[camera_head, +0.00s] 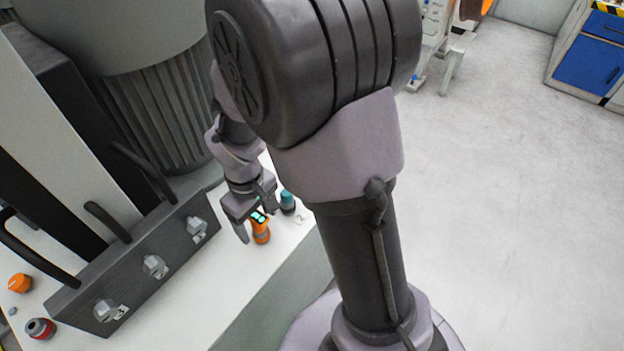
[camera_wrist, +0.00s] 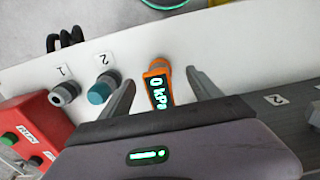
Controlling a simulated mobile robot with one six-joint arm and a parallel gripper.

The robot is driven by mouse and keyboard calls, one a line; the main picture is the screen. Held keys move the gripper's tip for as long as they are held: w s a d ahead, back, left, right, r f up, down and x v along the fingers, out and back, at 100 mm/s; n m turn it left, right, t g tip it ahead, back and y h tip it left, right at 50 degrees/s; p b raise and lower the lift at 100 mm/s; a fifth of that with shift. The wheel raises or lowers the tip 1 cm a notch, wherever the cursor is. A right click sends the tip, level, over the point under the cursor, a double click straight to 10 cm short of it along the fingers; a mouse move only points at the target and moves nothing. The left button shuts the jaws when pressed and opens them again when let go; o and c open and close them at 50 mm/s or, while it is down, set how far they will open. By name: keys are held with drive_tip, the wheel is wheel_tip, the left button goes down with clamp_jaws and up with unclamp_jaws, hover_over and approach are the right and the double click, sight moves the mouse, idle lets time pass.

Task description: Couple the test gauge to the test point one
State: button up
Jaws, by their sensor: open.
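The test gauge (camera_wrist: 158,90) is orange, with a dark display reading 0 kPa. It stands on a white surface in the wrist view and also shows in the head view (camera_head: 261,230). My gripper (camera_wrist: 161,79) is open, with one finger on each side of the gauge and a visible gap to each. In the head view my gripper (camera_head: 255,222) is at the gauge too. Test point one (camera_wrist: 64,93) is a grey fitting beside label 1, left of the gauge. A teal-topped fitting (camera_wrist: 101,90) by label 2 lies between them; it also shows in the head view (camera_head: 288,202).
In the head view, a dark block (camera_head: 140,275) with several metal fittings and black handles stands left of my gripper. An orange knob (camera_head: 20,283) is at far left. The right floor is clear.

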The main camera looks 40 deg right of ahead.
sight(256, 214)
drive_tip(key=shift+c, duration=0.2)
clamp_jaws()
idle(0.3)
drive_tip(key=shift+r, duration=0.1)
idle(1.1)
drive_tip(key=shift+r+p, duration=2.7)
drive_tip(key=shift+r, duration=0.25)
drive_tip(key=shift+d, duration=0.1)
